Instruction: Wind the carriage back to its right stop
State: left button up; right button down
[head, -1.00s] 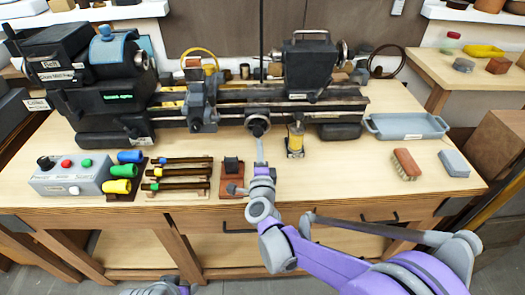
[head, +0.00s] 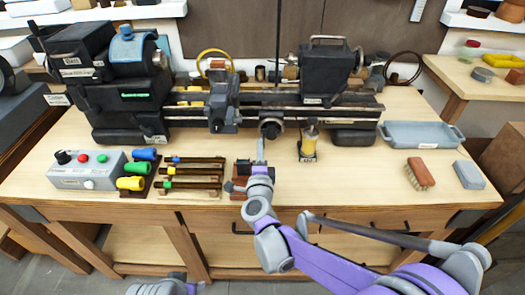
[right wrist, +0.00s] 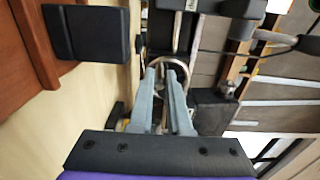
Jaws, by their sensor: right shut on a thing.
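The lathe carriage (head: 222,108) sits on the bed between the dark headstock (head: 115,90) and the tailstock (head: 325,72). A dark handwheel (head: 270,127) is on the front of the bed, to the right of the carriage. My right gripper (head: 262,146) reaches up to the handwheel's lower edge and is shut on it. In the right wrist view the two grey fingers (right wrist: 166,72) meet at a pale curved rim (right wrist: 181,63); the exact grip is partly hidden. Only a piece of my left arm shows at the bottom edge.
An oil bottle (head: 309,143) stands close to the right of the handwheel. A grey tray (head: 422,143), a brush (head: 419,173) and a grey block (head: 468,174) lie right. A control box (head: 87,170) and tool racks (head: 192,178) are left.

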jog(key=shift+d+r+p, duration=0.35)
jog(key=shift+r+p, duration=0.1)
jog(key=shift+r, duration=0.4)
jog(key=shift+d+r+p, duration=0.4)
jog(key=shift+r+p, duration=0.1)
jog(key=shift+r, duration=0.3)
jog(key=shift+d+r+p, duration=0.35)
jog(key=shift+r+p, duration=0.1)
jog(key=shift+r, duration=0.4)
jog(key=shift+d, duration=0.6)
jog(key=c, duration=1)
grip_release()
jog(key=shift+s+d+r, duration=0.1)
jog(key=shift+s, duration=0.05)
jog(key=shift+o, duration=0.2)
jog(key=shift+s, duration=0.1)
jog(key=s, duration=0.6)
jog(key=shift+s+b, duration=0.3)
jog(key=shift+s, duration=0.1)
